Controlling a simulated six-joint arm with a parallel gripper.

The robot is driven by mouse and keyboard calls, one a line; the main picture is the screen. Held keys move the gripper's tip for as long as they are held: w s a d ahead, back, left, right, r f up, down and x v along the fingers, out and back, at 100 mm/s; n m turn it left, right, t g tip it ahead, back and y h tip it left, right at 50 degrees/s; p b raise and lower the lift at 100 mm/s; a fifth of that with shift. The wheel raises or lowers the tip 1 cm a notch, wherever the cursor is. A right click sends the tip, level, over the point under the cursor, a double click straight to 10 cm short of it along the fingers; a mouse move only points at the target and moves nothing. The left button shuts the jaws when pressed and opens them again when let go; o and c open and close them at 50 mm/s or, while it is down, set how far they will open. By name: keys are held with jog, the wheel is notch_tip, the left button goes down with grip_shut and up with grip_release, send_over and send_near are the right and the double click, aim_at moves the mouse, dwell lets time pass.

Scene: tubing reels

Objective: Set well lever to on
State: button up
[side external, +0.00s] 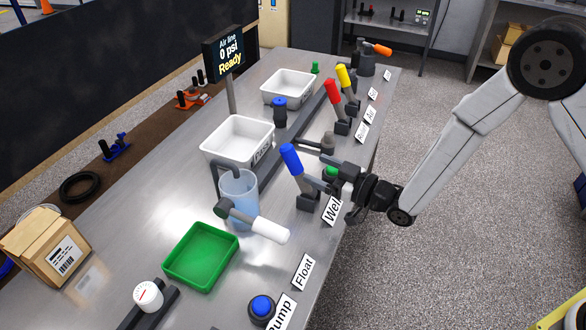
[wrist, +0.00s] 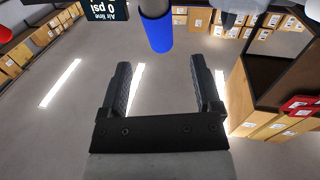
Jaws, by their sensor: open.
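The well lever has a blue handle (side external: 291,158) on a grey stem and dark base, behind the "Well" label (side external: 332,210) near the table's right edge. It stands nearly upright, its top tilted to the left. My gripper (side external: 316,172) is open, with its fingers pointing left towards the lever. In the wrist view the blue handle (wrist: 158,35) hangs from the top edge, beyond the fingertips and roughly in line with the gap of my gripper (wrist: 160,66). Nothing is between the fingers. I cannot tell whether a finger touches the stem.
Red (side external: 333,92) and yellow (side external: 345,77) levers stand farther back. A white-handled lever (side external: 268,229) lies low in front, near a blue translucent cup (side external: 238,190) and a green tray (side external: 200,256). A sign (side external: 225,52) reads "Air line 0 psi Ready".

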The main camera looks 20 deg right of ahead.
aim_at(297, 160)
jog(key=shift+w, duration=0.1)
jog(key=shift+x, duration=3.8)
grip_shut()
